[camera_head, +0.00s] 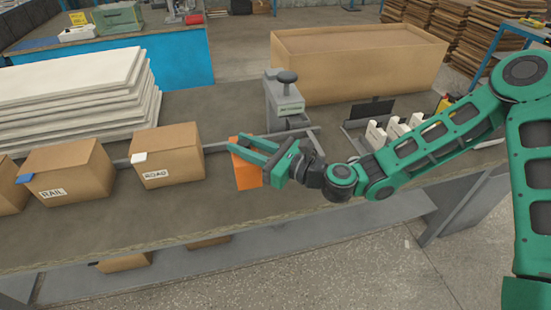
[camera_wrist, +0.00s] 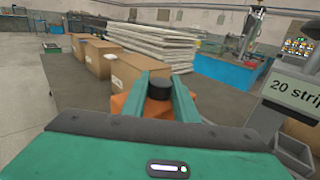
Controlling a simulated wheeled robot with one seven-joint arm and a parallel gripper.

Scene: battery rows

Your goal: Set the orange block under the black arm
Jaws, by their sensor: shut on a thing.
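The orange block (camera_head: 246,174) is at the bench's front half, right of the cardboard boxes. My green gripper (camera_head: 237,144) reaches over its top from the right. In the wrist view my gripper (camera_wrist: 160,92) is shut on the dark round top piece of the orange block (camera_wrist: 124,104); orange shows around the fingers. I cannot tell whether the block touches the bench. A grey device (camera_head: 288,102) with a black knob stands behind my gripper; it may carry the black arm, but its underside is partly hidden by my gripper.
Labelled cardboard boxes (camera_head: 167,155) stand in a row to the left, along a grey rail. White sheets (camera_head: 75,92) are stacked behind them. A large open carton (camera_head: 355,62) stands behind right. A tray with white pieces (camera_head: 396,127) lies near my arm. The front bench strip is clear.

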